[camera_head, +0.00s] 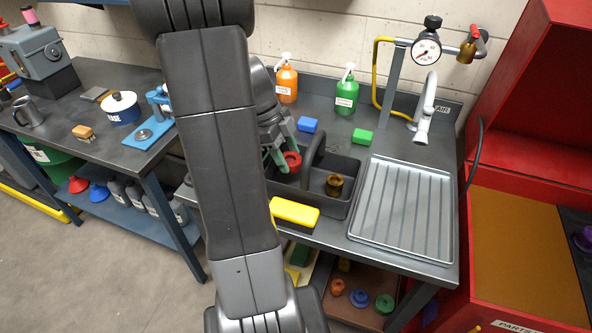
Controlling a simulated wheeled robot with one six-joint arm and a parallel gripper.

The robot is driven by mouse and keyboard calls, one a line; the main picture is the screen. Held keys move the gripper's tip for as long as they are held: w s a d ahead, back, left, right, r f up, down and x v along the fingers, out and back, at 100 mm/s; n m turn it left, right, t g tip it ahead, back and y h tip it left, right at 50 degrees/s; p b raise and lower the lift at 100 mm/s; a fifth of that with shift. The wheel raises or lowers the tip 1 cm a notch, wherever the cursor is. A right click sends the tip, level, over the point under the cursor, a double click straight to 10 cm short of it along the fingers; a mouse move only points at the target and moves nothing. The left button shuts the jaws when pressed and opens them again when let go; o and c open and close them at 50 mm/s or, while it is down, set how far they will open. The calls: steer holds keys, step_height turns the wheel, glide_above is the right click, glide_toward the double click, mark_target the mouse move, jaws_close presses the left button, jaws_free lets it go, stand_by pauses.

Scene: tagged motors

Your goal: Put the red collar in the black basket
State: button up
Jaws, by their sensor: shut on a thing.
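The red collar (292,160) is held in my gripper (280,162), whose greenish fingers are shut on it. It is over the left part of the black basket (345,205), near the basket's upright middle handle. I cannot tell whether the collar touches the basket or hangs above it. A brown, brass-like collar (334,184) is in the right compartment of the basket. My arm hides much of the basket's left side.
A yellow block (295,212) lies at the basket's front edge. Orange (287,80) and green (347,92) bottles stand further back. A ribbed drain tray (403,211) fills the right side.

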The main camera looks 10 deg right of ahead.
mark_target(288, 181)
steer(key=shift+f, duration=2.8)
steer(key=shift+f, duration=0.15)
steer(key=o, duration=1.2)
steer(key=shift+r, duration=0.3)
steer(key=v, duration=1.1)
steer(key=shift+r+b, duration=0.3)
steer(key=shift+r, duration=0.05)
steer(key=shift+w+a, duration=0.1)
